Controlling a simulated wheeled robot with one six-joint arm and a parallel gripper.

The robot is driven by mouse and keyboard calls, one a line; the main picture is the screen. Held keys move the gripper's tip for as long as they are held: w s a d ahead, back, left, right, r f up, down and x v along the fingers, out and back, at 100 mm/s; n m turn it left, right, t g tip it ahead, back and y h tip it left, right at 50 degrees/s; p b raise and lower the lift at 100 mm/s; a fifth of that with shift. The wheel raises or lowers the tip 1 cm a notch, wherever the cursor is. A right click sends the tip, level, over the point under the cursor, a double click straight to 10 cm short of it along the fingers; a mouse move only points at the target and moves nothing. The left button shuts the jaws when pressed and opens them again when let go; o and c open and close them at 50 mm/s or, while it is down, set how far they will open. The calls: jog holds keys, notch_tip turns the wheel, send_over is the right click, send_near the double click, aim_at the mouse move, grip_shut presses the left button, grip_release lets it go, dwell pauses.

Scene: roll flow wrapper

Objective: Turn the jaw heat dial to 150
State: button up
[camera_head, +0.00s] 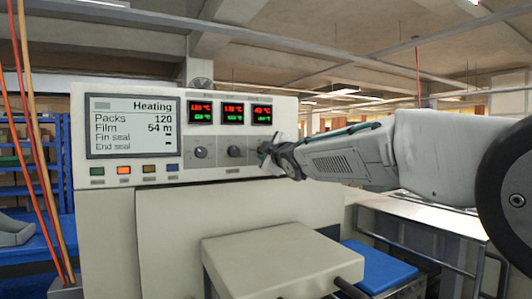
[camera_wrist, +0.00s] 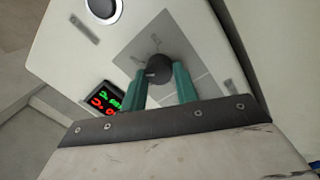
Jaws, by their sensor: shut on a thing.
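The wrapper's control panel (camera_head: 185,175) is pale and upright, with three dials in a row under three small red-and-green displays. The left dial (camera_head: 200,152) and the middle dial (camera_head: 235,151) show clearly. My gripper (camera_head: 268,155) is at the right-hand dial and mostly hides it in the head view. In the wrist view this dark round dial (camera_wrist: 158,69) sits between the two green fingers of my gripper (camera_wrist: 159,80), which are shut on it. A light mark shows on its side. The dial labels are too small to read, so I cannot tell its setting.
A screen (camera_head: 132,127) reads Heating, with several coloured buttons below it. The right-hand display (camera_head: 262,112) is above the gripped dial; its digits are unclear. A beige cover (camera_head: 283,262) juts out below the panel, beside a blue pad (camera_head: 378,266). Orange cables hang at left.

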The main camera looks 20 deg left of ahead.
jog(key=shift+m, duration=1.5)
jog(key=o, duration=1)
jog(key=shift+c, duration=0.2)
jog(key=v, duration=0.7)
jog(key=shift+s+d, duration=0.3)
jog(key=shift+d, duration=0.05)
jog(key=shift+d, duration=0.1)
